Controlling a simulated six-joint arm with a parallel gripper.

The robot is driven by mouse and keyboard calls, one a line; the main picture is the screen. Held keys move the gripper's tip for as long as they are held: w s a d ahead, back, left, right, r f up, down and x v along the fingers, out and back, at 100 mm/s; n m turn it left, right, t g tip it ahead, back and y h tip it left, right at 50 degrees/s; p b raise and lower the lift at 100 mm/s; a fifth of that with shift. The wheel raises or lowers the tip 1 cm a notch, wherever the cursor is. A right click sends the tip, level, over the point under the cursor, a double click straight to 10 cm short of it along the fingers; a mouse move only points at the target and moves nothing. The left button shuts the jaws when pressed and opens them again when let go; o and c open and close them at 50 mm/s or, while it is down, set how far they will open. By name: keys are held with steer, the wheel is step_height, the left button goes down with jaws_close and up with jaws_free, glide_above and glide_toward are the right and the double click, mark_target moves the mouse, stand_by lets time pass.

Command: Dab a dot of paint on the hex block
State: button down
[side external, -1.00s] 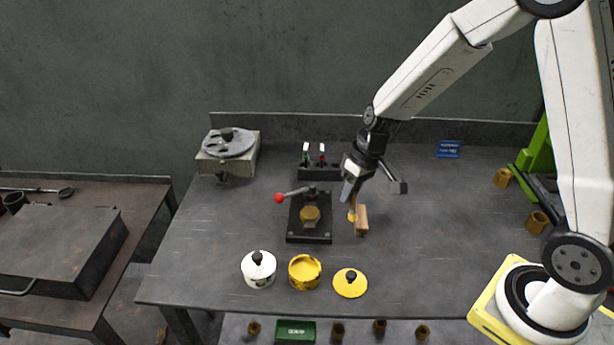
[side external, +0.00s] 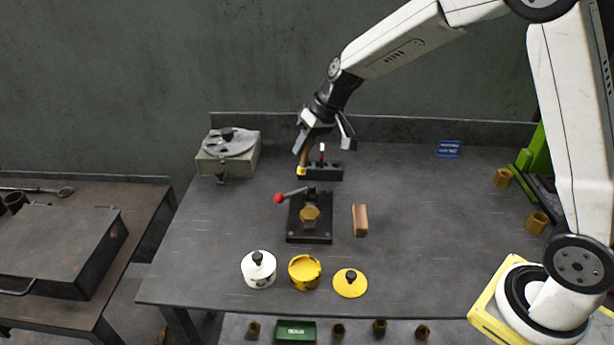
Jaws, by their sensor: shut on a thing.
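The brass-coloured hex block (side external: 310,216) sits in a dark clamp fixture (side external: 309,236) with a red-knobbed lever (side external: 279,198), in the middle of the table. Whether its top bears a dot of paint is too small to tell. My gripper (side external: 320,144) is shut on a brush (side external: 304,158) with a brown handle and a yellow tip. The brush points down, above and behind the hex block and apart from it, in front of the dark rack. An open yellow paint pot (side external: 304,273) stands at the front, with a yellow lid (side external: 350,284) flat to its right.
A lidded white pot (side external: 258,269) stands left of the yellow one. A wooden block (side external: 360,220) is right of the fixture. The dark rack (side external: 328,173) holds a red-marked item. A round-topped device (side external: 229,150) stands back left. The table's right middle is clear.

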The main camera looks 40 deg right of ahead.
steer(key=shift+f, duration=2.5)
steer(key=shift+r, duration=0.45)
steer(key=shift+f, duration=0.1)
